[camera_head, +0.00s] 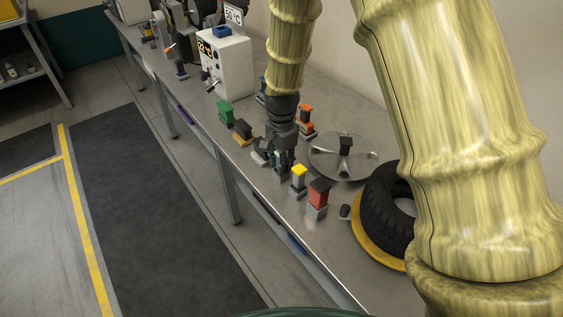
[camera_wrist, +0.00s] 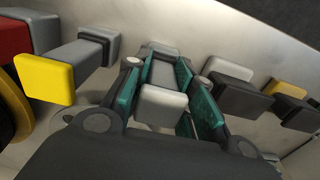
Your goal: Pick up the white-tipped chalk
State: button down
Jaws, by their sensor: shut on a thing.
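The white-tipped chalk (camera_wrist: 160,104) is a small block with a pale tip on a grey body. In the wrist view it sits between the green-padded fingers of my gripper (camera_wrist: 163,92), with the pads against its sides. In the head view my gripper (camera_head: 283,164) points down, low over the metal bench, and the chalk is mostly hidden by the fingers. I cannot tell whether the chalk still touches the bench.
Close by stand a yellow-tipped block (camera_head: 299,174), a red block (camera_head: 318,194), a black-tipped block (camera_head: 242,129) and a green block (camera_head: 226,111). A round metal plate (camera_head: 330,165) and a tyre (camera_head: 382,212) lie to the right. A white box (camera_head: 228,62) stands behind.

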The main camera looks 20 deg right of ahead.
jog(key=shift+r, duration=0.55)
jog(key=shift+s+a+r+b, duration=0.2)
jog(key=shift+s+r+b, duration=0.1)
jog(key=shift+r, duration=0.3)
jog(key=shift+s+a+r+b, duration=0.2)
jog(key=shift+r+b, duration=0.1)
jog(key=shift+r, duration=0.3)
jog(key=s+a+r+b, duration=0.1)
jog(key=s+a+b, duration=0.1)
jog(key=s+a, duration=0.7)
jog(key=shift+s+a+r, duration=0.2)
jog(key=shift+s+r, duration=0.05)
jog(key=shift+s, duration=0.9)
